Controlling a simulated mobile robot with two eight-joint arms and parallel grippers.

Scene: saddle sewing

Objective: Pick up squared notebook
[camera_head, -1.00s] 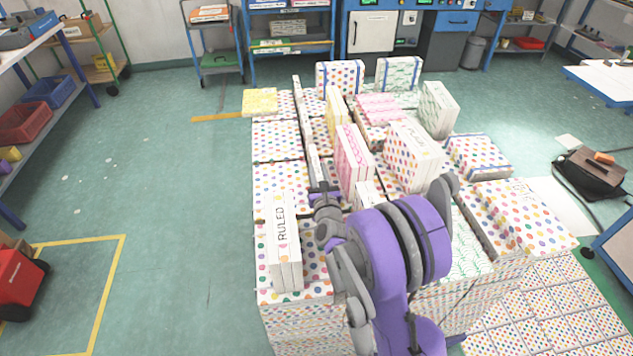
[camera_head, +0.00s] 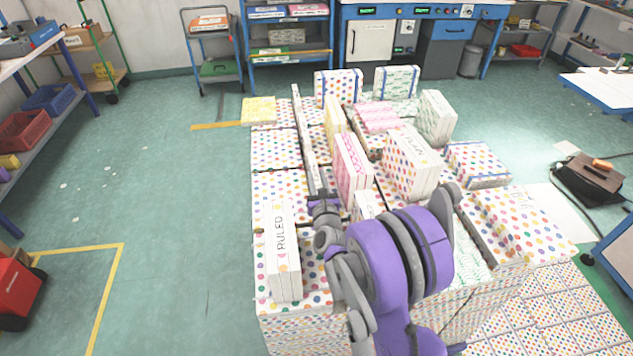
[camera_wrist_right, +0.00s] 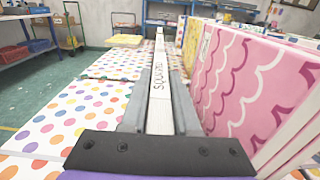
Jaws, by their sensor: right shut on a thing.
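The squared notebook (camera_head: 308,140) is a thin white block seen edge-on in the head view. It stands upright on the stacks, reaching away from my right gripper (camera_head: 320,192). In the right wrist view its white spine (camera_wrist_right: 160,82) carries lettering that looks like "SQUARED". There my right gripper (camera_wrist_right: 159,112) has one finger along each side of the spine and is shut on it. Whether its underside touches the stack is hidden. My left gripper is not in view.
A pink wavy-patterned notebook (camera_head: 352,168) stands close to the right of the held one. A "RULED" notebook (camera_head: 281,250) stands at the near left. A yellow notebook (camera_head: 258,110) lies at the far left corner. Open floor (camera_head: 170,180) lies left.

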